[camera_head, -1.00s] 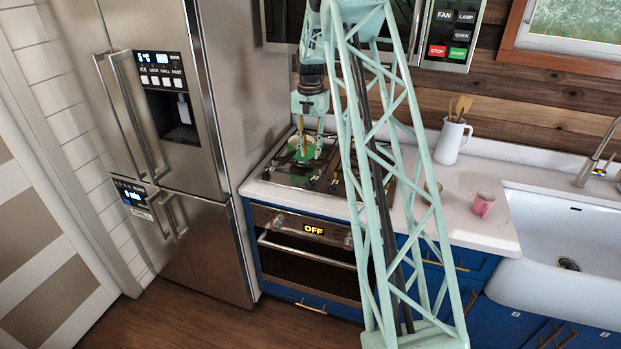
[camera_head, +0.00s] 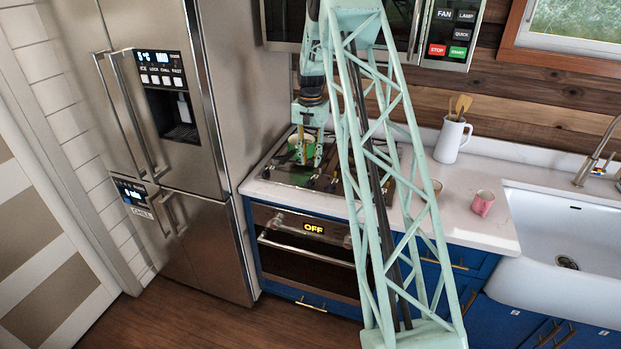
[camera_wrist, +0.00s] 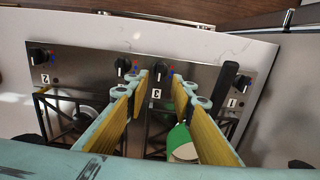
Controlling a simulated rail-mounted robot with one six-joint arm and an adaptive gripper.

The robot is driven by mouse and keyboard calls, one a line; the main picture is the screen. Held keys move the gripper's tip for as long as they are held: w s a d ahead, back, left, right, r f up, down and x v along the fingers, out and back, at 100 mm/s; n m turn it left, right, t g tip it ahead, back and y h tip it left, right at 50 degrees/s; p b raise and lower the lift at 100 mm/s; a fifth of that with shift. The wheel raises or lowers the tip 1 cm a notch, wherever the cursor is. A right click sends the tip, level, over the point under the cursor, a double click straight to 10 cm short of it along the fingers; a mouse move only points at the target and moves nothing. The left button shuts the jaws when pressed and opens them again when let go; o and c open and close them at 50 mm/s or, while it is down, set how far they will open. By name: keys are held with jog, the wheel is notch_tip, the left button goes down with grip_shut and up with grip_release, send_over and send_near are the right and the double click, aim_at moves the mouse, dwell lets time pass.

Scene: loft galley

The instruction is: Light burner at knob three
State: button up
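In the wrist view the cooktop control strip has several dark knobs. The knob marked 2 (camera_wrist: 38,56) is at left and the knob marked 1 (camera_wrist: 243,83) at right. In the head view my gripper (camera_head: 309,150) is over the cooktop (camera_head: 283,172).
A green pot (camera_wrist: 177,137) with pale contents is partly hidden by the right finger. A black handle (camera_wrist: 228,85) lies beside that finger. In the head view a pink mug (camera_head: 482,203) and white pitcher (camera_head: 452,140) stand on the counter, right of the cooktop. The oven display (camera_head: 314,228) reads OFF.

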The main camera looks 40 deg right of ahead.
aim_at(311, 180)
jog(key=shift+f+p, duration=0.35)
jog(key=shift+f, duration=4.4)
grip_shut()
